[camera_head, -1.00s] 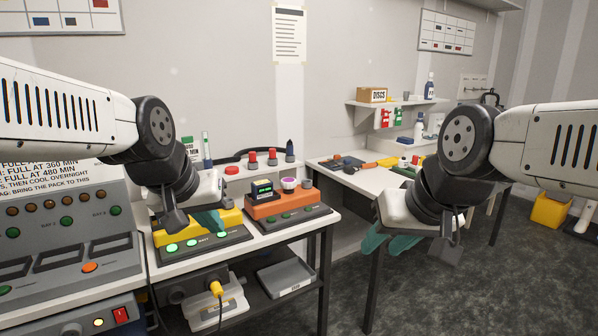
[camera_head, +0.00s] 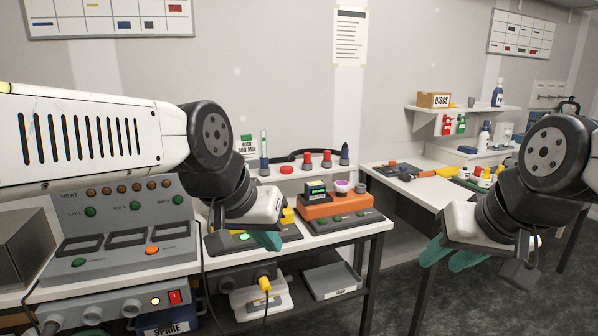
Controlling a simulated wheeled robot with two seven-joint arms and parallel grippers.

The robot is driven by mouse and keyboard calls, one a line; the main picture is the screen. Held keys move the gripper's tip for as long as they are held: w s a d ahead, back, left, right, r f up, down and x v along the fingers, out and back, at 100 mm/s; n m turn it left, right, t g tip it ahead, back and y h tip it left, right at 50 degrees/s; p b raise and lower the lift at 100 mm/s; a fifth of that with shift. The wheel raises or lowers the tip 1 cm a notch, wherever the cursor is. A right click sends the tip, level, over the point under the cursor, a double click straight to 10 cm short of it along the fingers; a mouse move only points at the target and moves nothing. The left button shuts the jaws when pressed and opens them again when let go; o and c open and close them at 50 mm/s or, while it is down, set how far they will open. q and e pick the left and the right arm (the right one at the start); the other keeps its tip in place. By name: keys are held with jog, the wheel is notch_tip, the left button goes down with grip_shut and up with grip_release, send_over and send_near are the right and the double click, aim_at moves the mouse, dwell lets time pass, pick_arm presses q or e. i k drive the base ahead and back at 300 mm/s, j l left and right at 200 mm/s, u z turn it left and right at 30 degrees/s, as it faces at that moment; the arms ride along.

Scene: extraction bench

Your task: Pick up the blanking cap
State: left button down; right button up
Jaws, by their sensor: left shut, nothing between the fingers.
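I cannot pick out the blanking cap for sure. A small grey round cap (camera_head: 361,188) sits on the right end of the orange unit (camera_head: 335,205), beside a white cup with purple contents (camera_head: 342,186). Several red-topped pieces (camera_head: 306,160) stand on the ledge behind. My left gripper (camera_head: 266,240) is shut and empty, with teal fingers, in front of the yellow unit and left of the orange one; it hides much of the yellow unit. My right gripper (camera_head: 451,257) is open and empty, its teal fingers apart, in front of the right-hand table.
The grey control panel (camera_head: 125,235) stands at the left. A grey tray (camera_head: 333,281) and a yellow-plugged unit (camera_head: 262,295) are on the lower shelf. The right-hand table (camera_head: 425,192) holds tools and bottles. Open floor lies between the benches.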

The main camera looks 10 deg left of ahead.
aim_at(286, 169)
jog(key=u, duration=0.4)
jog(key=i+l+u, duration=0.1)
jog(key=u, duration=0.3)
jog(key=i+l+u, duration=0.2)
jog(key=u, duration=0.2)
jog(key=i+l+u, duration=0.25)
jog(key=u, duration=0.15)
jog(key=i+l+u, duration=0.1)
jog(key=l, duration=0.25)
jog(key=i+l, duration=0.25)
jog(key=i+l+u, duration=0.15)
jog(key=l, duration=0.35)
jog(key=i+l, duration=0.2)
jog(key=l, duration=0.15)
jog(key=u, duration=0.05)
